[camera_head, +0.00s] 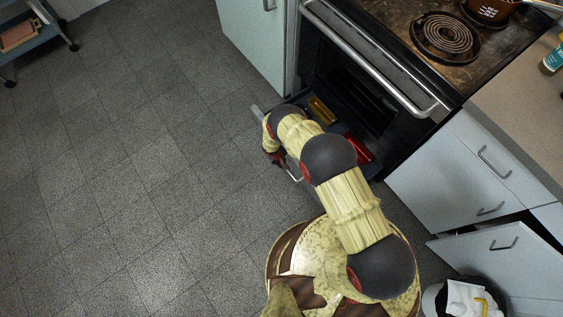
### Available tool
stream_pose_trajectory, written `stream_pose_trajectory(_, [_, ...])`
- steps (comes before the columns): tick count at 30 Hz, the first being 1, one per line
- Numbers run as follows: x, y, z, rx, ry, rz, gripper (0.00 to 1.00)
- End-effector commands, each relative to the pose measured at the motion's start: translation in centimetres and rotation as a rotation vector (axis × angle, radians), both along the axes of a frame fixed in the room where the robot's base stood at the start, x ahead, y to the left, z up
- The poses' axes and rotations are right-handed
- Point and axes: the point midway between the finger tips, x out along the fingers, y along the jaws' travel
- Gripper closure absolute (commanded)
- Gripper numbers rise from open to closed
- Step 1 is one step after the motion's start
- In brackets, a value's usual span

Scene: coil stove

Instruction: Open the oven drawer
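The oven drawer (257,113) is at the bottom of the stove, pulled out from it. Its dark inside shows a yellow item (322,111) and a red item (359,150). My arm crosses over the drawer and hides much of it. My gripper (276,160) is low at the drawer's front, partly hidden behind my own wrist. A thin light bar (294,175), perhaps the drawer handle, shows just beside it. I cannot tell whether the fingers touch it or are closed.
The oven door handle (375,62) runs above the drawer. A coil burner (445,36) and a pot (489,8) are on the stovetop. A cabinet door (497,262) stands open at right, near a bin (436,300). The floor (130,150) at left is clear up to a blue cart (30,50).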

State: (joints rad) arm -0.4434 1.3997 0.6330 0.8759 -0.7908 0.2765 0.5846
Motion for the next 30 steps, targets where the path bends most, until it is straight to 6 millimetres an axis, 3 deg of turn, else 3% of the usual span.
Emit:
stream_pose_trajectory(11, [-0.3, 0.3, -0.1, 0.003, 0.002, 0.003, 0.7])
stream_pose_trajectory(23, [-0.2, 0.3, 0.4, 0.003, 0.0, 0.002, 0.7])
stream_pose_trajectory(30, [-0.5, 0.8, 3.0, 0.003, 0.0, 0.001, 0.7])
